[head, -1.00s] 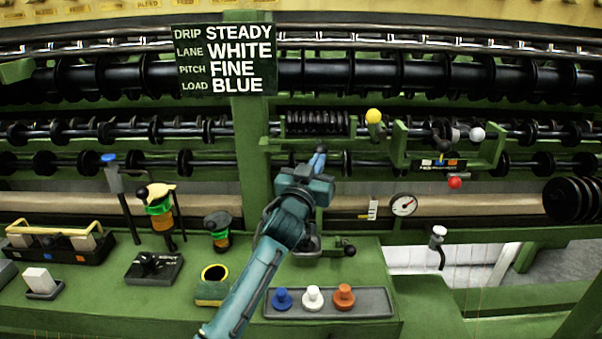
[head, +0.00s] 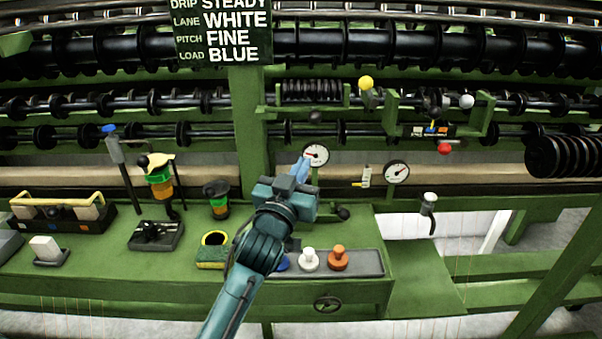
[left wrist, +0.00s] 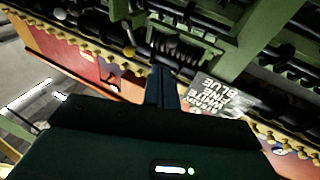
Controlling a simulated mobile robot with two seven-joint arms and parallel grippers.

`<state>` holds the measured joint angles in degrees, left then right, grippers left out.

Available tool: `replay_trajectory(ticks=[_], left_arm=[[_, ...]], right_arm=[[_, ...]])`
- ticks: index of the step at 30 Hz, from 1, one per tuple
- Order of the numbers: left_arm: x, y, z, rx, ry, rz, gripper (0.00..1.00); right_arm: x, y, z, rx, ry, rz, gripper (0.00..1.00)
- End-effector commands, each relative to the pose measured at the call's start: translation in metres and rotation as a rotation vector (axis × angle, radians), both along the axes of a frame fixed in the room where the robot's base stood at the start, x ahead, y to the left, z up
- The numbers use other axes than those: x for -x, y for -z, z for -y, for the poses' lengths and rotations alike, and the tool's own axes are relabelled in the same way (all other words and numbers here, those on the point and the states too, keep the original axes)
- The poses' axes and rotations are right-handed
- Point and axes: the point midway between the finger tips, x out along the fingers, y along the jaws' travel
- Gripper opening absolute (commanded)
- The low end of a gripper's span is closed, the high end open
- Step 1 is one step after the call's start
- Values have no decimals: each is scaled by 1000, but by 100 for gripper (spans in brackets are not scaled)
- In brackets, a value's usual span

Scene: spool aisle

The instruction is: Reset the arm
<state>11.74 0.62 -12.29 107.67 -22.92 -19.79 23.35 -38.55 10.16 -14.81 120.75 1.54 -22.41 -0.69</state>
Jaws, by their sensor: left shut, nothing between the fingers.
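My left gripper (head: 302,168) is in the middle of the head view, raised in front of the machine, with its fingers pointing up and away from me. Its fingers are shut with nothing between them. In the left wrist view the closed fingers (left wrist: 161,88) point toward the machine, and nothing touches them. My teal left arm crosses in front of the green bench and partly covers the blue knob (head: 283,263). My right gripper does not show in either view.
The tray (head: 370,262) holds the white knob (head: 309,260) and orange knob (head: 338,258). Two dials (head: 315,155) and (head: 396,172) stand behind. The sign (head: 222,35) hangs on the green post. A yellow ball (head: 366,83) and red ball (head: 445,147) are on the machine. The right bench top is bare.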

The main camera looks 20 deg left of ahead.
Motion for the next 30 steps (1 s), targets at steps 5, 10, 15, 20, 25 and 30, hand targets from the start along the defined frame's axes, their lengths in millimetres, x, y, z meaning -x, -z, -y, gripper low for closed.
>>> replay_trajectory(ticks=[5,10,15,20,25,30], left_arm=[[17,28,0,-10,7,-59,0],[70,118,0,-49,45,-268,0],[158,207,1,-86,110,-518,0],[234,255,4,-104,167,-690,0],[275,273,6,-109,199,-775,0],[281,277,6,-110,204,-788,0]], right_arm=[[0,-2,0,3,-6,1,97],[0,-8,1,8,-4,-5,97],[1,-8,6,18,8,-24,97],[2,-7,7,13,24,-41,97],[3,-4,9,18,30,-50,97],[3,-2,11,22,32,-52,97]])
